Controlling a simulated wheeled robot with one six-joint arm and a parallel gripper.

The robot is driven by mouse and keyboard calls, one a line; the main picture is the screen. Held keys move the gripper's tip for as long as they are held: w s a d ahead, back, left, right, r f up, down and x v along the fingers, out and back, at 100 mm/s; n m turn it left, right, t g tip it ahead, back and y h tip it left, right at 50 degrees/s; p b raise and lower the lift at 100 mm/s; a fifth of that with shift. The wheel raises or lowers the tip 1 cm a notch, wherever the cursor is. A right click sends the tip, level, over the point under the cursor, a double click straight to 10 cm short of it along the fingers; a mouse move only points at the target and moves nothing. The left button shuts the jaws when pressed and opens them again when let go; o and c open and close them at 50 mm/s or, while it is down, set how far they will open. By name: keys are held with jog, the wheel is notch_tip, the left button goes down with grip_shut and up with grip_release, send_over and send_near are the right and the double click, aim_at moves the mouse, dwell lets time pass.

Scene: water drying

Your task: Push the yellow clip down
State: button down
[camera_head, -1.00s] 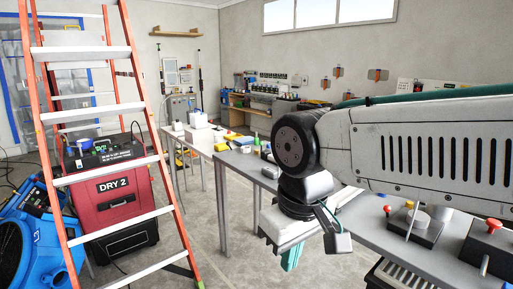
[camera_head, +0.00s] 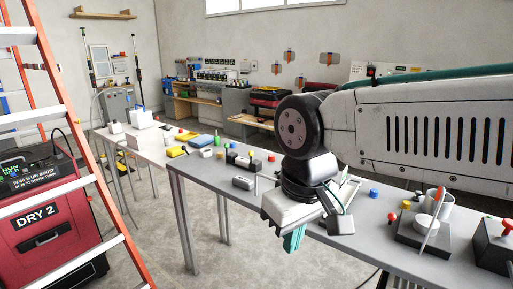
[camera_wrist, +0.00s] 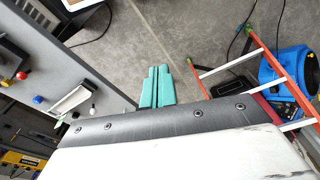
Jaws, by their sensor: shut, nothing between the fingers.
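My gripper (camera_head: 294,238) has teal fingers that hang down beside the near grey table's left edge in the head view. The fingers also show in the wrist view (camera_wrist: 157,86), side by side and shut, with nothing between them and bare floor beyond. I cannot pick out a yellow clip for certain. A small yellow knob (camera_head: 406,204) stands on the near table to the right of my gripper. A flat yellow object (camera_head: 177,151) lies on the farther table. In the wrist view a yellow-edged device (camera_wrist: 20,159) shows at the lower left.
The near grey table (camera_head: 300,256) carries a blue knob (camera_head: 374,193), a white cup and dark boxes with red knobs. An orange ladder (camera_head: 75,150) and a red dryer unit (camera_head: 50,235) stand at the left. Open floor (camera_head: 165,225) lies between ladder and tables.

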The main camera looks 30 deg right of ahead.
jog(key=shift+w+d, duration=0.15)
jog(key=w+d+r+m+t+h, duration=0.1)
jog(key=w+d+r+h, duration=0.2)
jog(key=w, duration=1.1)
jog(key=w+d+r+m+h, duration=0.1)
jog(key=w+d+r, duration=0.3)
jog(key=w, duration=1)
jog(key=w+d+f, duration=0.3)
jog(key=w+f, duration=0.1)
jog(key=w, duration=0.5)
jog(key=w+d+f+t+h, duration=0.1)
jog(key=w+d+f, duration=0.2)
jog(key=w, duration=0.7)
jog(key=w+d+f+m+h, duration=0.1)
jog(key=w+d+f, duration=0.2)
jog(key=w, duration=0.6)
jog(key=shift+w+f+t, duration=0.3)
jog(key=shift+f, duration=0.65)
jog(key=shift+d+f, duration=0.1)
jog(key=shift+d, duration=0.05)
